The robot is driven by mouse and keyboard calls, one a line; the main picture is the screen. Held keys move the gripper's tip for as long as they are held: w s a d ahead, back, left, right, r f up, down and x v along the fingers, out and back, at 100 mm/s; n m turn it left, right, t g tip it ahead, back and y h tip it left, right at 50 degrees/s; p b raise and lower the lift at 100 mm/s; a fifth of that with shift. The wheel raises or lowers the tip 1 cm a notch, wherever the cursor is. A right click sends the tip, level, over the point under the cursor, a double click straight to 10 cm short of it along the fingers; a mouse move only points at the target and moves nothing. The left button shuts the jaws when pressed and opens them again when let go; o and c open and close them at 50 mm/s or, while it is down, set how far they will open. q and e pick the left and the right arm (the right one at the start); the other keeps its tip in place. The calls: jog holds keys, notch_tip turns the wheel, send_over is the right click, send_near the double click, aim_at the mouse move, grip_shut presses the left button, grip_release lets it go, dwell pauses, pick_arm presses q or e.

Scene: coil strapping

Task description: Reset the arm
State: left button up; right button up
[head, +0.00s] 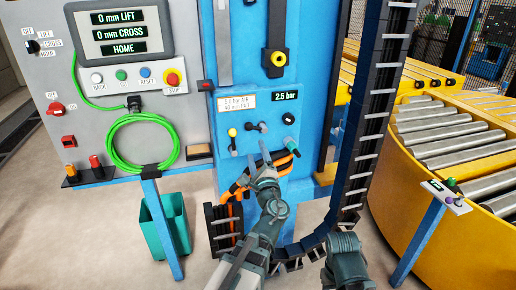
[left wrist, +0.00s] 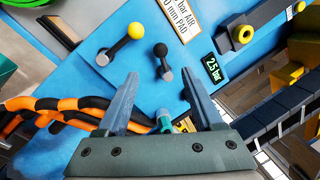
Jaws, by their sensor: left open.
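My left gripper (head: 257,160) is open and empty in front of the blue column (head: 309,150), below its small levers. In the left wrist view the two fingers (left wrist: 159,78) point at the blue face, with the black-knobbed lever (left wrist: 162,62) between and beyond their tips. A yellow-knobbed lever (left wrist: 120,46) is left of it. A teal fitting (left wrist: 165,122) shows between the finger bases. Part of my right arm shows at the bottom of the head view; its gripper is out of view.
The control panel screen (head: 124,33) reads 0 mm LIFT, 0 mm CROSS, HOME. Below it are buttons and a red stop knob (head: 172,79). A gauge (head: 285,96) reads 2.5 bar. Orange-black hoses (head: 240,186) and a black cable chain (head: 366,150) flank my arm. A yellow roller conveyor (head: 408,170) stands right.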

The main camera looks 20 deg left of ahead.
pick_arm(q)
jog(key=shift+s+d+f, duration=0.15)
jog(key=shift+s+d, duration=0.15)
jog(key=shift+s, duration=0.25)
jog(key=s+d+f+n+g+h, duration=0.1)
jog(key=s+f+n+g, duration=0.4)
jog(key=f, duration=0.3)
jog(key=s+d+f+n+g, duration=0.1)
jog(key=s+f+n+g, duration=0.2)
jog(key=f+n+g, duration=0.3)
jog(key=s+d+f+n+g+h, duration=0.1)
jog(key=s+d+f+g+h, duration=0.2)
jog(key=s+d+f, duration=0.3)
jog(key=s+d+f+n+g+h, duration=0.2)
jog(key=s+d+f+h, duration=0.3)
jog(key=s+d, duration=0.3)
jog(key=shift+s+d+f+g, duration=0.45)
jog(key=shift+d+g, duration=0.35)
jog(key=shift+d, duration=0.4)
